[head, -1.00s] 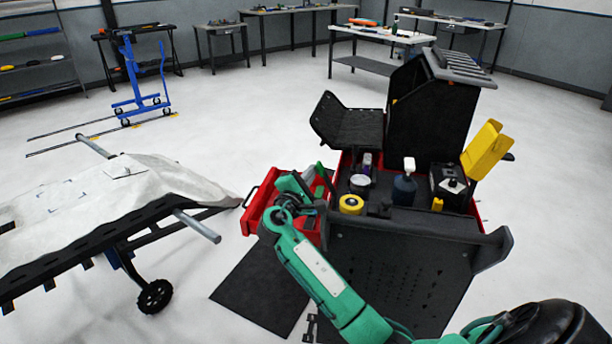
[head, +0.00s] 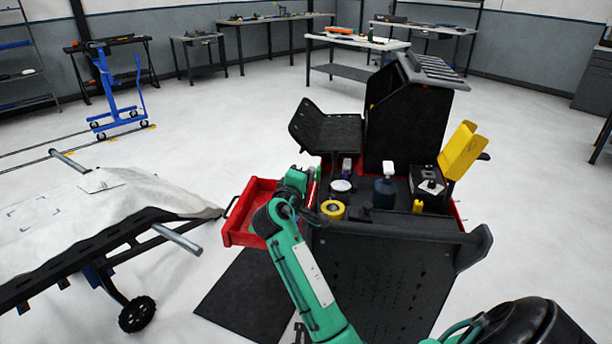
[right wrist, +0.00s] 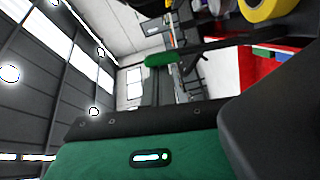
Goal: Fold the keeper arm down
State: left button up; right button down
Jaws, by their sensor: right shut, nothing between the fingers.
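I cannot tell for sure which part is the keeper arm. A black tool cart (head: 385,265) stands in the middle of the head view, with a raised black lid, a tilted black side tray (head: 330,130) and an upright yellow flap (head: 460,150). My right gripper (head: 294,180) is at the cart's left edge, above the red drawer side and left of the yellow tape roll (head: 332,210). It is shut and empty; my wrist hides most of it. In the right wrist view, the yellow roll (right wrist: 265,8) shows at the top right. My left gripper is out of view.
An open red drawer (head: 240,222) juts left from the cart. Bottles stand on the cart top, including a dark blue one (head: 385,192). A white-covered panel on a wheeled stand (head: 90,215) is at left. A blue lift stand (head: 120,105) stands behind it. The floor between is open.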

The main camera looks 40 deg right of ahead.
dwell(0.4)
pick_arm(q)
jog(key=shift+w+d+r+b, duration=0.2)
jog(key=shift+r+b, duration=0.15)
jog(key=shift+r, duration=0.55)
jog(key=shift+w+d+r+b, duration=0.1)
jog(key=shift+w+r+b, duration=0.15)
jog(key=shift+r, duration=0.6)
pick_arm(e)
jog(key=v, duration=1.3)
jog(key=shift+s+a, duration=0.2)
jog(key=shift+a, duration=0.2)
